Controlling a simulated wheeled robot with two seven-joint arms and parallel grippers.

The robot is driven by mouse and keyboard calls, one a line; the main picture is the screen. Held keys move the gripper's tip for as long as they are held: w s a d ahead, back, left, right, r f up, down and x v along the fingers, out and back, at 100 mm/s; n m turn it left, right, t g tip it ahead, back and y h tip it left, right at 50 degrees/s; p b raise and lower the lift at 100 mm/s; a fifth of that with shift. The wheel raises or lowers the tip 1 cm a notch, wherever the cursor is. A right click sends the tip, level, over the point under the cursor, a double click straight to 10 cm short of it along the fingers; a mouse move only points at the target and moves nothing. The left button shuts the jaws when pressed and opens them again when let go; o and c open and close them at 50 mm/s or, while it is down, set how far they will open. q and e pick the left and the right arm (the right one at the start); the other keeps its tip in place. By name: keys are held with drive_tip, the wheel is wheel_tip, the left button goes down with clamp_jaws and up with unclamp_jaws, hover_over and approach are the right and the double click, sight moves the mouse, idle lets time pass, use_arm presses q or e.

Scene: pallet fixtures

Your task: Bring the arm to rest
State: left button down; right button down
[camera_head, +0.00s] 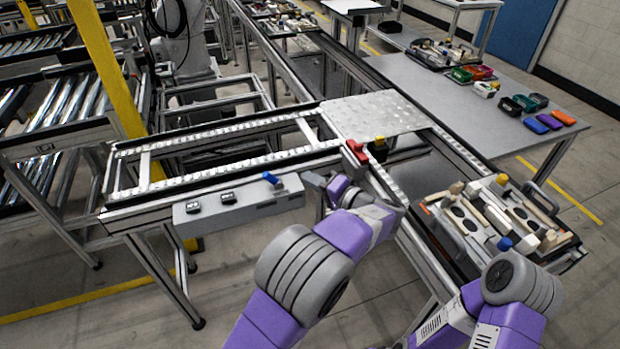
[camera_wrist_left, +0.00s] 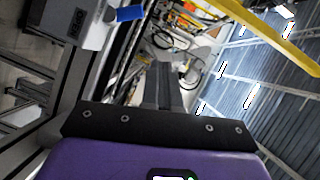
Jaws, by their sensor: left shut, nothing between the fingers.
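My left arm reaches up from the bottom middle of the head view, in purple and grey. Its left gripper (camera_head: 313,180) is beside the right end of the grey control box (camera_head: 235,205) on the conveyor's front side. In the left wrist view the left gripper's dark fingers (camera_wrist_left: 165,75) are together with nothing between them. My right arm shows at the lower right of the head view; its gripper is out of view.
A red block (camera_head: 355,152) and a blue knob (camera_head: 271,178) are close to the left gripper. A pallet fixture (camera_head: 430,206) with several parts sits on the conveyor at right. A grey table (camera_head: 450,105) bears several coloured bins. A yellow post (camera_head: 105,75) stands at left.

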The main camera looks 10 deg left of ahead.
use_arm(q)
drive_tip(key=shift+f, duration=0.1)
drive_tip(key=s+a+f+m+g+h, duration=0.1)
drive_tip(key=s+a+f+g+h, duration=0.2)
drive_tip(key=f, duration=0.6)
drive_tip(key=s+f+g+h+p, duration=0.15)
drive_tip(key=s+f, duration=0.25)
drive_tip(key=f, duration=0.4)
drive_tip(key=s+a+f+m+g+h, duration=0.1)
drive_tip(key=s+a+f+g+h, duration=0.2)
drive_tip(key=f, duration=0.6)
drive_tip(key=s+d+f+n+h, duration=0.2)
drive_tip(key=s+f+h, duration=0.1)
drive_tip(key=s, duration=0.3)
drive_tip(key=s+d+f+n+h+p, duration=0.1)
drive_tip(key=s+d+f+n+h, duration=0.1)
drive_tip(key=s, duration=0.5)
drive_tip(key=s+d+f+n+h, duration=0.3)
drive_tip(key=s+f+n+h, duration=0.1)
drive_tip(key=s+f+h, duration=0.1)
drive_tip(key=shift+s+g+h+p, duration=0.35)
drive_tip(key=shift+s+p, duration=0.05)
drive_tip(key=shift+s, duration=0.5)
